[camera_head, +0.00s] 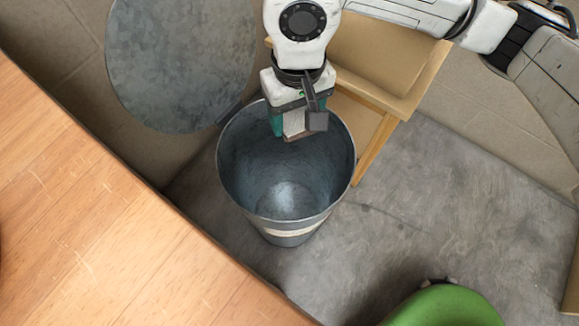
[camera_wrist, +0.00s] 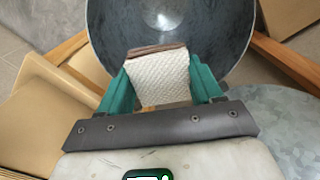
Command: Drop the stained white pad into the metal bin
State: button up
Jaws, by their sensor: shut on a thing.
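The stained white pad (camera_wrist: 158,77) is held between the teal fingers of my gripper (camera_wrist: 160,85) in the wrist view. It is textured white with a brown stained edge at its far end. The head view shows the pad (camera_head: 295,124) partly hidden by my gripper (camera_head: 298,122). My gripper is shut on the pad, over the back part of the mouth of the metal bin (camera_head: 340,165). The bin is round, grey and open, and its visible floor is bare. The bin also shows beyond the pad in the wrist view (camera_wrist: 105,30).
A round grey metal lid (camera_head: 180,60) stands upright behind the bin on the left. A wooden chair (camera_head: 385,60) is close behind on the right. A wooden tabletop (camera_head: 90,230) fills the lower left. A green object (camera_head: 445,308) is at the bottom right. Grey floor lies open right of the bin.

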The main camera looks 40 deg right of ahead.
jog(key=shift+f+b, duration=0.55)
jog(key=shift+f, duration=2.05)
jog(key=o, duration=1)
notch_tip(320, 180, up, 11)
jog(key=p, duration=0.2)
jog(key=shift+f+p, duration=0.1)
jog(key=shift+p, duration=0.25)
